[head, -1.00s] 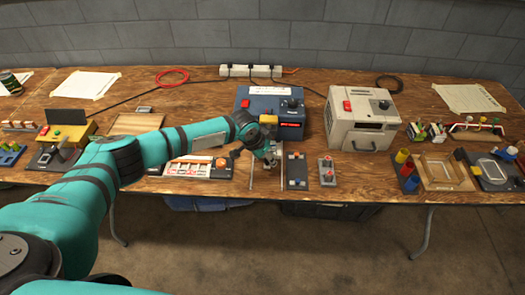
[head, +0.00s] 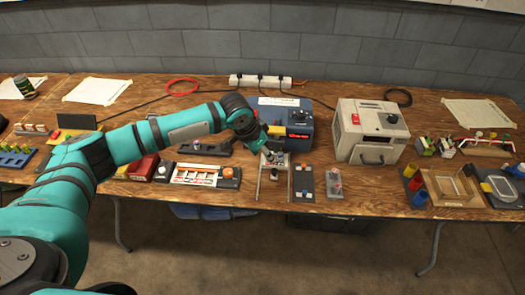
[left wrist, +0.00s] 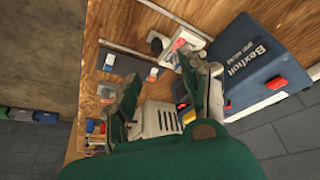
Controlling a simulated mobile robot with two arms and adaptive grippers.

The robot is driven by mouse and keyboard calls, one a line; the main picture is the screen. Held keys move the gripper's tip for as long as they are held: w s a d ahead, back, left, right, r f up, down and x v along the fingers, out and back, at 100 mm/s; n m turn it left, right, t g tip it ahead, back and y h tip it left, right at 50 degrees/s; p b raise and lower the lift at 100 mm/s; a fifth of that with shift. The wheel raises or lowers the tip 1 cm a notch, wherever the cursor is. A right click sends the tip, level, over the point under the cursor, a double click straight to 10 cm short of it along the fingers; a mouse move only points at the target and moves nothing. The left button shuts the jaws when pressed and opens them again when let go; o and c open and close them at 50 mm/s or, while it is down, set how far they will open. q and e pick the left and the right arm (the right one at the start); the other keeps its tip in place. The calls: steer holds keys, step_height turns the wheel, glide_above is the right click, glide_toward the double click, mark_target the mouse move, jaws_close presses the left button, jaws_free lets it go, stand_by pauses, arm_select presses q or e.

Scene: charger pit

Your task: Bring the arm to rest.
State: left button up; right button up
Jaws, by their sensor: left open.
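My left arm reaches in from the left in the head view. Its gripper (head: 270,157) is above the table, just in front of the blue box (head: 291,118), and partly blends with the small parts below it. In the left wrist view the two fingers of the left gripper (left wrist: 160,76) stand apart with nothing held between them. The blue box (left wrist: 255,62), with lettering and a red switch, lies to the right of the fingers there. My right gripper is not in view.
The wooden table (head: 345,205) is crowded. A beige box (head: 372,133) stands right of the blue one. A grey board (head: 305,184) and a small grey switch plate (head: 334,184) lie near the front. A white power strip (head: 260,80) lies at the back.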

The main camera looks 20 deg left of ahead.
arm_select(q)
steer(key=shift+s+r, duration=0.1)
steer(key=shift+r, duration=0.2)
steer(key=shift+f, duration=0.1)
